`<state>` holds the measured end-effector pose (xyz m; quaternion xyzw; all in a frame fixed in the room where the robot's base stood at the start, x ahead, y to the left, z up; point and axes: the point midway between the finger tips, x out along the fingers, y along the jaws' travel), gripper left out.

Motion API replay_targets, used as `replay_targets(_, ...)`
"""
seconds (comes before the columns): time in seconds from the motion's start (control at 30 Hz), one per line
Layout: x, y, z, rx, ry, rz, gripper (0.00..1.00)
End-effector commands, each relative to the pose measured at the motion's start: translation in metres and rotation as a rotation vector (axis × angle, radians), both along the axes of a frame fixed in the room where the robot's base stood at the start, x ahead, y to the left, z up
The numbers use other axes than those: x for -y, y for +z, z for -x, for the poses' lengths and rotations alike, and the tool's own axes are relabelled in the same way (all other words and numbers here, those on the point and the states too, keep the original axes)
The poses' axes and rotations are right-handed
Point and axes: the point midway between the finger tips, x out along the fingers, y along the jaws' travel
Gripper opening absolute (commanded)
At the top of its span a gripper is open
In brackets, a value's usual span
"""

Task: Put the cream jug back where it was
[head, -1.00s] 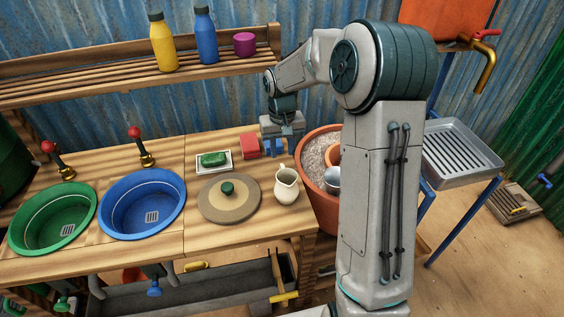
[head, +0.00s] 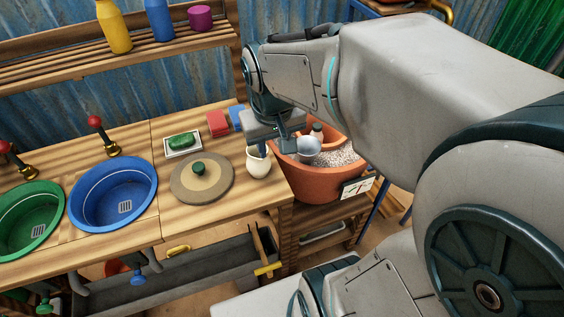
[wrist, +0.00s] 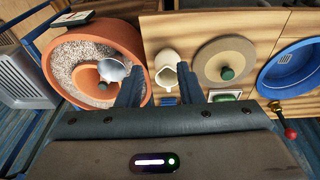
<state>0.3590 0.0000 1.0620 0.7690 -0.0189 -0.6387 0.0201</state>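The cream jug (head: 258,163) stands upright on the wooden counter near its right end, beside a round tan disc with a green knob (head: 203,190). My gripper (head: 270,142) hangs over the counter's right end, close to the jug, and partly covers its top. In the wrist view the jug (wrist: 167,66) shows between and beyond the two spread fingers of my gripper (wrist: 161,80). The fingers are open with nothing held. I cannot tell whether a finger touches the jug.
A terracotta tub (head: 312,184) with gravel, a small pot and a grey bowl-like thing stands right of the counter. A blue basin (head: 113,193) is left.

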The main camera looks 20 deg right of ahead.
Motion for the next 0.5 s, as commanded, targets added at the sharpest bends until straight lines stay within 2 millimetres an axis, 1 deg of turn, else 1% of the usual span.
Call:
replay_targets(0.03, 0.000, 0.000, 0.017, 0.019, 0.001, -0.008, 0.33)
replay_targets(0.1, 0.000, -0.002, 0.034, 0.037, 0.000, -0.022, 0.33)
replay_targets(0.2, 0.000, -0.006, 0.053, 0.058, 0.000, -0.039, 0.33)
replay_targets(0.33, 0.000, -0.010, 0.066, 0.070, -0.001, -0.052, 0.33)
replay_targets(0.5, 0.000, -0.011, 0.068, 0.073, 0.000, -0.056, 0.33)
